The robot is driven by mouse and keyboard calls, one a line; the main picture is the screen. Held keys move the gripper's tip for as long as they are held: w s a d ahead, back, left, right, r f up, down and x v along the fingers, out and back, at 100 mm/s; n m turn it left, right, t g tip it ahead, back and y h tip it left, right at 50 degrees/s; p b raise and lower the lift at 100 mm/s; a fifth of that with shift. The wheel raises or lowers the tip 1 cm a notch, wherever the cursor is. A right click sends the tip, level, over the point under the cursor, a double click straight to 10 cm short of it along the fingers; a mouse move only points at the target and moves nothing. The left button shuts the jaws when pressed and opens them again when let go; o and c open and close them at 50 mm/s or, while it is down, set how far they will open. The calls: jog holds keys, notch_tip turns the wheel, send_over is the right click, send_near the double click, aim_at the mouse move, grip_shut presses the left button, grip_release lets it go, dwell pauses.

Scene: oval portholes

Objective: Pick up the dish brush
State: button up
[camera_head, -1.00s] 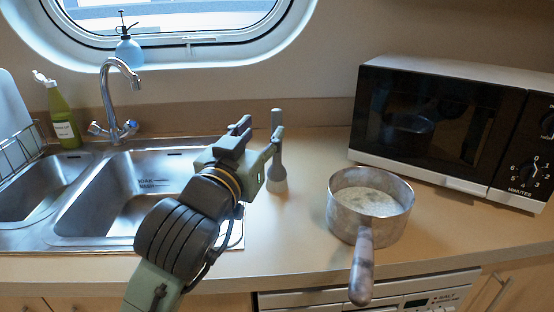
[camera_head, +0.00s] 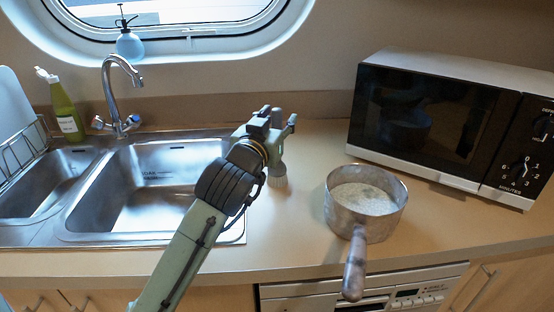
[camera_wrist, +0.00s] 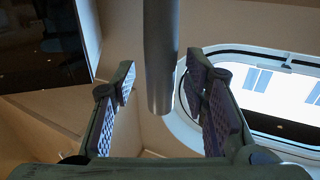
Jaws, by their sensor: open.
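The dish brush stands upright on the counter just right of the sink. In the head view only its grey lower end (camera_head: 279,182) shows clearly; my gripper hides the rest. My gripper (camera_head: 279,117) is open around the height of the brush's handle. In the wrist view the grey handle (camera_wrist: 160,55) runs down from the top edge and ends between the two spread fingers of my gripper (camera_wrist: 160,88). There is a gap on both sides, and I see no finger touching it.
A saucepan (camera_head: 341,220) stands to the right, its handle toward the front edge. A microwave (camera_head: 432,175) is behind it. The sink (camera_head: 215,205) with its tap (camera_head: 110,95) is left. A green bottle (camera_head: 65,115) stands far left. The counter between brush and pan is clear.

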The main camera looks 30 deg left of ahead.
jog(key=shift+c, duration=0.5)
grip_shut()
